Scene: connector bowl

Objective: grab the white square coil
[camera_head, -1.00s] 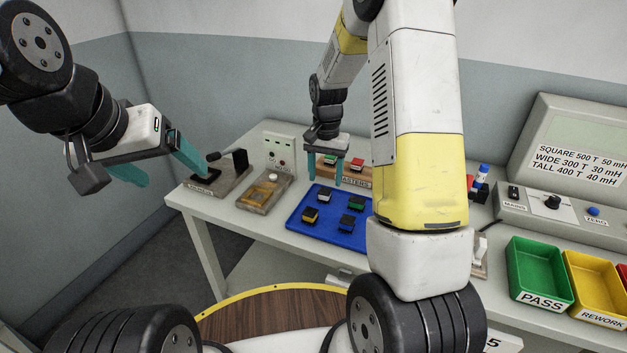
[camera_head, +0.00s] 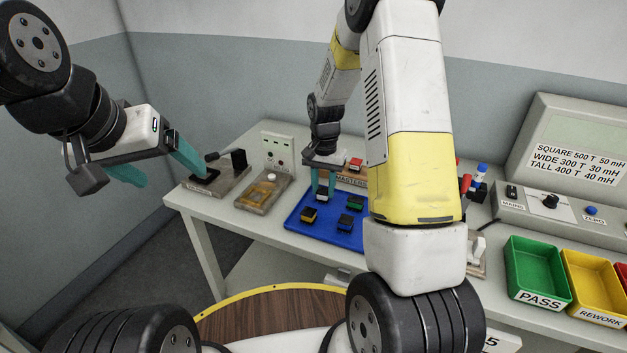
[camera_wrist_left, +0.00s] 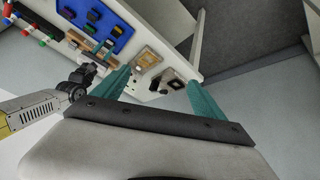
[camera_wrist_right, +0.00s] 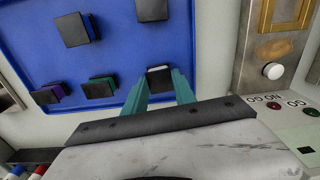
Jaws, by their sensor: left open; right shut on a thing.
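The white square coil (camera_head: 322,196), a small block with a white face and dark parts, is at the back left of the blue tray (camera_head: 326,233). My right gripper (camera_head: 322,190) points down at the tray, its teal fingers shut on the two sides of this coil. In the right wrist view the coil (camera_wrist_right: 159,74) sits between the fingertips, partly hidden by them. I cannot tell whether it is clear of the tray floor. My left gripper (camera_head: 172,178) is open and empty, up in the air to the left of the bench.
A yellow coil (camera_head: 308,215), a blue coil (camera_head: 345,221) and a green coil (camera_head: 356,203) stand in the tray nearby. The masters rack (camera_head: 353,179) is just behind. A fixture (camera_head: 262,192) stands left of the tray. Green (camera_head: 538,271) and yellow bins are at the right.

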